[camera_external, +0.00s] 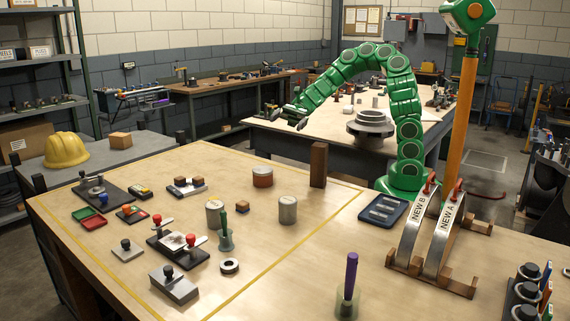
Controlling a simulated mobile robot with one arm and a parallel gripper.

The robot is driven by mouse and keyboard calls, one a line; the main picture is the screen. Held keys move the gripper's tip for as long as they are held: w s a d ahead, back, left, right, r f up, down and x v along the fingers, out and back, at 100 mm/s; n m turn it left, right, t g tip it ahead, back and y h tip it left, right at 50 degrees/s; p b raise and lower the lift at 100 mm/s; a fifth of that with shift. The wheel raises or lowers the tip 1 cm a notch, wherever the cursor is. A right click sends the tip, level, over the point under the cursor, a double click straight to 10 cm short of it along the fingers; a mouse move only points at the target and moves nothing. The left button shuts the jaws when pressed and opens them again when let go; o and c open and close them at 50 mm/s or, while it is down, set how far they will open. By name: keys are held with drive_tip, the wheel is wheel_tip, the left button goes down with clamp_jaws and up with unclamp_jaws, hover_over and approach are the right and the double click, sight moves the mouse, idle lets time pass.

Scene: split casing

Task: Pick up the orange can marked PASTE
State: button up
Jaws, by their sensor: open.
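An orange-brown can (262,178) with a pale lid stands upright on the wooden table (330,240), near its back edge. Any lettering on it is too small to read. My gripper (288,121) hangs at the end of my green arm, with its jaws apart and nothing seen between them. In the picture it is above and slightly right of the orange can, clear of it.
Two grey cans, one left (214,214) and one right (287,210), stand in front, with a small wooden block (242,207) between them. An upright brown block (318,165) stands right of the orange can. Metal fixtures (178,245) crowd the left; two arched pieces (430,235) stand right.

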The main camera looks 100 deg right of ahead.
drive_tip(key=w+d+f+m+t+h, duration=0.1)
drive_tip(key=w+d+f+m+t, duration=0.1)
drive_tip(key=w+d+m+t, duration=0.45)
drive_tip(key=n+g, duration=0.2)
drive_tip(key=g, duration=0.1)
approach(257, 175)
drive_tip(key=shift+m, duration=0.25)
drive_tip(key=shift+x, duration=3.1)
drive_tip(key=shift+w, duration=0.1)
drive_tip(key=c, duration=1.1)
